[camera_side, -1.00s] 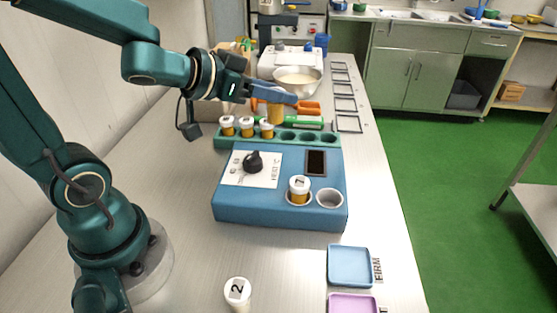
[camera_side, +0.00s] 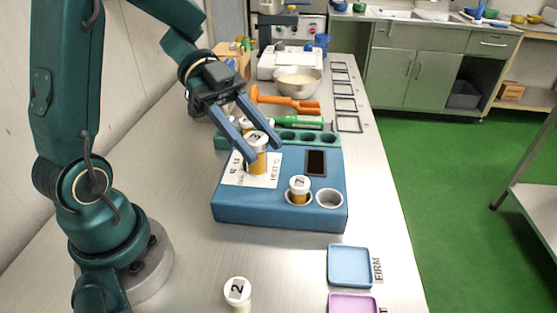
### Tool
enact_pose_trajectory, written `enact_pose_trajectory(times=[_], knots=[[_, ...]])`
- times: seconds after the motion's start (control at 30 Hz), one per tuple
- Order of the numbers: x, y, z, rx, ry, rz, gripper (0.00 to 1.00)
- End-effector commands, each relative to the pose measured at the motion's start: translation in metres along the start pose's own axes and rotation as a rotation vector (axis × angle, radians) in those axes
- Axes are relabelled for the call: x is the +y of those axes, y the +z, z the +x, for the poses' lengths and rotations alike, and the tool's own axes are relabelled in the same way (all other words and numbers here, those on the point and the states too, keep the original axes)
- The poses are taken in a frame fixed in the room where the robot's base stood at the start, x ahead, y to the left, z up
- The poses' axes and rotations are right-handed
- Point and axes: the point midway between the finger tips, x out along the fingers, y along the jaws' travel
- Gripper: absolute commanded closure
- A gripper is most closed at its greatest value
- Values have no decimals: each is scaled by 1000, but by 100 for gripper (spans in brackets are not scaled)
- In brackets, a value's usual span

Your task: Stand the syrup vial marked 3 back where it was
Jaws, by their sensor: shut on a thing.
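My gripper (camera_side: 264,153) is shut on the syrup vial marked 3 (camera_side: 257,163), an amber vial with a white cap. It holds the vial upright in front of the blue heater's dial panel, hiding the knob. I cannot tell how far above the panel its base is. The green rack (camera_side: 221,142) stands behind the heater, with several empty holes in its middle and right part. White-capped amber vials (camera_side: 246,124) stand in its left part, mostly hidden by my gripper.
The blue heater (camera_side: 270,213) holds another capped vial (camera_side: 299,190) in its left well; the right well (camera_side: 329,198) is empty. A vial marked 2 (camera_side: 237,292) stands on the bench in front. Blue (camera_side: 349,267) and purple (camera_side: 352,303) trays lie at front right.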

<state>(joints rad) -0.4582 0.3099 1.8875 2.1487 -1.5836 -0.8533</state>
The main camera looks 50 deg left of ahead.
Motion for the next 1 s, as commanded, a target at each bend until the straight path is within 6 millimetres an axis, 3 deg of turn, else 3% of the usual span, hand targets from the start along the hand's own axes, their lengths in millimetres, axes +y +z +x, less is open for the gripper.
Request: enact_pose_trajectory(times=[0.17, 0.4, 0.6, 1.0], knots=[[13, 1, 28, 1, 26, 7, 100], [27, 8, 89, 2, 26, 4, 100], [36, 12, 127, 1, 22, 4, 100], [35, 37, 141, 0, 15, 0, 100]])
